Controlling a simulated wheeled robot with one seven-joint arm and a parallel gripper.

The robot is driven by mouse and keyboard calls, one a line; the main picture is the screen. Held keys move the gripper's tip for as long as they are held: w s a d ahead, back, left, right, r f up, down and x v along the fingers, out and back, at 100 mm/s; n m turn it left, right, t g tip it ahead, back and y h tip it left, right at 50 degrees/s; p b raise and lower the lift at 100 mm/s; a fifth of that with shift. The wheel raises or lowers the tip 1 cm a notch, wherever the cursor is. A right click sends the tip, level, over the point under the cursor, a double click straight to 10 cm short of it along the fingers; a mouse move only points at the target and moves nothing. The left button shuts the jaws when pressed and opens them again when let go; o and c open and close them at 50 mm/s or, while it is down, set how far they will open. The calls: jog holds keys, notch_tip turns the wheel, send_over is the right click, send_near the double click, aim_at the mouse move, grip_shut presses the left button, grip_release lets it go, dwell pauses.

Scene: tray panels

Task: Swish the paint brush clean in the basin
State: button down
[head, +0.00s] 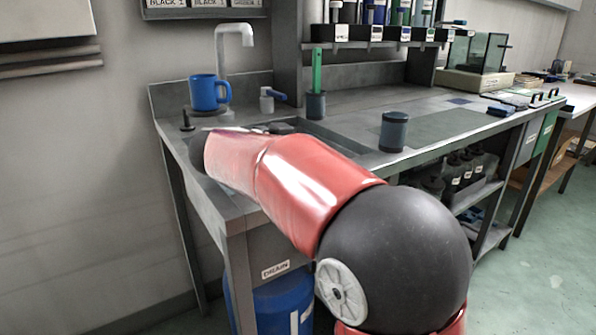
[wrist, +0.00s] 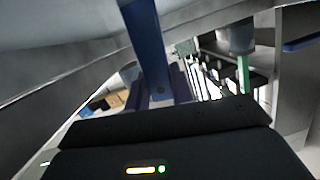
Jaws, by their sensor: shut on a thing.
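The basin (head: 335,139) is a recess in the grey bench, largely hidden behind my red arm in the head view. My gripper is hidden behind the arm there. In the wrist view my gripper (wrist: 160,90) is shut on a blue, flat-sided handle, which I take to be the paint brush (wrist: 143,38). The handle runs from between the fingers out of the top of the picture. Its bristles are not in view, and I cannot tell whether they touch the basin or any water.
A white tap (head: 236,35) stands behind the basin, with a blue mug (head: 208,93) beside it. A grey cup (head: 316,106) holds a green-handled thing (head: 317,70). A dark lidded canister (head: 393,132) stands right of the basin.

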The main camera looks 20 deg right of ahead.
jog(key=p+x, duration=0.2)
jog(key=p, duration=0.1)
jog(key=shift+d+r, duration=0.2)
jog(key=shift+d, duration=0.1)
dwell(4.2)
notch_tip(320, 180, up, 10)
dwell(1.2)
dwell(1.0)
